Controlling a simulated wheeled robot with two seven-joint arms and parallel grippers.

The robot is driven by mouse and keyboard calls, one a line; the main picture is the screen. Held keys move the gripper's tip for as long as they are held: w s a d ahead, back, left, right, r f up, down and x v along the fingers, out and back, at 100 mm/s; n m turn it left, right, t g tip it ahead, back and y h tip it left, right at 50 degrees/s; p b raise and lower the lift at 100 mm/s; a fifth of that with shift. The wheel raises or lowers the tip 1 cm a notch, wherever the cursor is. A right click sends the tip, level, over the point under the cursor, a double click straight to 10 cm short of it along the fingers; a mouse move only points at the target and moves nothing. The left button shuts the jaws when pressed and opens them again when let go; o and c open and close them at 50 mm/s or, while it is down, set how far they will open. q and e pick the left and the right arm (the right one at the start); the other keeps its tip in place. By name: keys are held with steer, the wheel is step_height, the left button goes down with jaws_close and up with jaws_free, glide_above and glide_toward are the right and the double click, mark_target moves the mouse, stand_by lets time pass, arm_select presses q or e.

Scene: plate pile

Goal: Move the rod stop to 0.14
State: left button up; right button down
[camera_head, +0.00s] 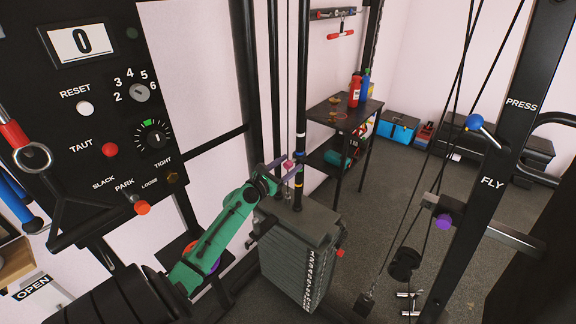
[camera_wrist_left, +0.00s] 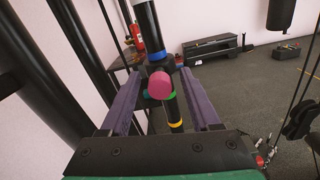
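The rod stop is a dark collar with a pink knob (camera_wrist_left: 160,85) on an upright black rod (camera_wrist_left: 147,20). The knob also shows small in the head view (camera_head: 288,164), above the weight stack. In the left wrist view (camera_wrist_left: 160,79) gaps show between the fingers and the knob. My right gripper is not in view.
The dark weight stack (camera_head: 300,255) stands just below the left gripper. A control panel with a display reading 0 (camera_head: 82,41) is at the left. A table (camera_head: 343,113) with bottles is behind. Cables and a black post (camera_head: 500,150) stand at the right.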

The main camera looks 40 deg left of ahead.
arm_select(q)
steer(key=s+b, duration=0.3)
steer(key=s, duration=1.1)
steer(key=shift+s+d, duration=0.15)
steer(key=shift+s, duration=0.15)
